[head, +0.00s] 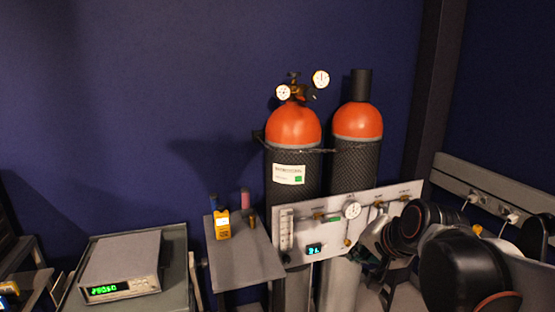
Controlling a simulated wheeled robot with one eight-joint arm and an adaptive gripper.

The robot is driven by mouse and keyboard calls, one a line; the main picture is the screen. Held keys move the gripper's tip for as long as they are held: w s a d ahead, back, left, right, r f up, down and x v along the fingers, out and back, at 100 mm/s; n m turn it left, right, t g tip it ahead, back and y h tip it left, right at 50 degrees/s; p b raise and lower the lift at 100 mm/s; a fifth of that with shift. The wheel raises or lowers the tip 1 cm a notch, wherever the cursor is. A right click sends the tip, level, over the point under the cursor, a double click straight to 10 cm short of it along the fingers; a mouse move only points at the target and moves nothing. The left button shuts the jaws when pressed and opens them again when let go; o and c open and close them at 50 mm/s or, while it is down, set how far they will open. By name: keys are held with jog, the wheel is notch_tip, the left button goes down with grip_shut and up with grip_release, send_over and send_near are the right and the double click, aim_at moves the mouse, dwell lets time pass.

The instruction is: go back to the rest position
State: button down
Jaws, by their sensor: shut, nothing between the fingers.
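My arm is in the lower right of the head view, folded up, with dark rounded joints and thin orange rings. It is in front of the right end of a pale gauge panel (330,228). I cannot make out my gripper or its fingertips among the dark arm parts.
Two orange-topped gas cylinders (294,127) (357,122) stand behind the panel. A small grey table (250,265) holds a yellow handheld device (222,224) and small bottles. A bench meter (122,267) sits on a cart at left. A socket rail (480,185) runs along the right wall.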

jog(key=s+d+f+n+h, duration=0.1)
jog(key=s+n, duration=0.3)
jog(key=s, duration=0.4)
jog(key=s+f+n+g+h, duration=0.1)
jog(key=s+n, duration=0.3)
jog(key=s, duration=0.5)
jog(key=shift+d+f+n, duration=0.3)
jog(key=shift+d+f, duration=0.05)
jog(key=shift+f, duration=0.5)
jog(key=shift+s, duration=0.1)
